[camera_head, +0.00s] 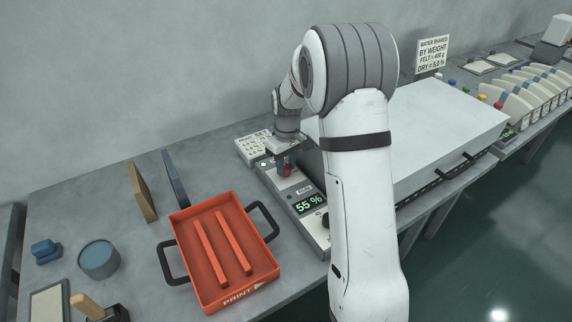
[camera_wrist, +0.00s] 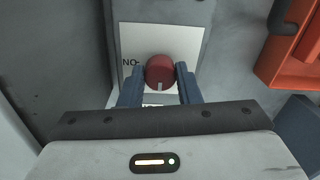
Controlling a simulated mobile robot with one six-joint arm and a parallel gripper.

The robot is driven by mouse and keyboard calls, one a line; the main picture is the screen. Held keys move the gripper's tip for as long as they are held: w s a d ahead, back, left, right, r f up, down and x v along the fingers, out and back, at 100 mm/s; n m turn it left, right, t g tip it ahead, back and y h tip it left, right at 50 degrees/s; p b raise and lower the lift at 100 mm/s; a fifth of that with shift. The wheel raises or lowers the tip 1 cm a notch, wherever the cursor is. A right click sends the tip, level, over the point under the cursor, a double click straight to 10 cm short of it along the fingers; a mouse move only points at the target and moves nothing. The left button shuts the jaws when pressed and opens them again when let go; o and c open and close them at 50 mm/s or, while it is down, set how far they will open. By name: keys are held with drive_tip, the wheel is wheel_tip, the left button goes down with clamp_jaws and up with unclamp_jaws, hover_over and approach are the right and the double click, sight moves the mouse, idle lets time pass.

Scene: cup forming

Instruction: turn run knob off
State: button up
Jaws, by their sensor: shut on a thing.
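The run knob (camera_wrist: 160,72) is a round dark red knob with a pale pointer line, on a white label plate (camera_wrist: 135,38) in the wrist view. The pointer faces the bottom of that view, toward my gripper; one label beside the knob shows at its left and another is mostly hidden below. My gripper (camera_wrist: 161,82) has its two blue fingers on either side of the knob, shut on it. In the head view my gripper (camera_head: 286,164) reaches down onto the control panel (camera_head: 288,191), with a bit of red showing at the fingertips.
The panel's display (camera_head: 309,204) reads 55 %. An orange tray (camera_head: 183,246) with black handles stands left of the panel. A large pale lidded box (camera_head: 440,125) stands to the right, behind my arm. A white button pad (camera_head: 251,148) lies behind the panel.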

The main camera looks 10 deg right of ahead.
sight(286, 166)
idle(0.4)
drive_tip(key=o, duration=1)
wheel_tip(286, 166, up, 8)
drive_tip(key=shift+w+d+f, duration=0.1)
drive_tip(key=shift+f, duration=0.15)
drive_tip(key=shift+r, duration=0.15)
drive_tip(key=shift+s+r, duration=0.3)
drive_tip(key=shift+s, duration=0.05)
drive_tip(key=s+r+m+t, duration=0.1)
drive_tip(key=s, duration=0.8)
drive_tip(key=s+r+m+t, duration=0.1)
drive_tip(key=s+r+m, duration=0.1)
drive_tip(key=s, duration=0.7)
drive_tip(key=s+r+m, duration=0.1)
drive_tip(key=s+m, duration=0.1)
drive_tip(key=s, duration=0.7)
drive_tip(key=shift+s+a+r+t, duration=0.2)
drive_tip(key=shift+s+r+t, duration=0.2)
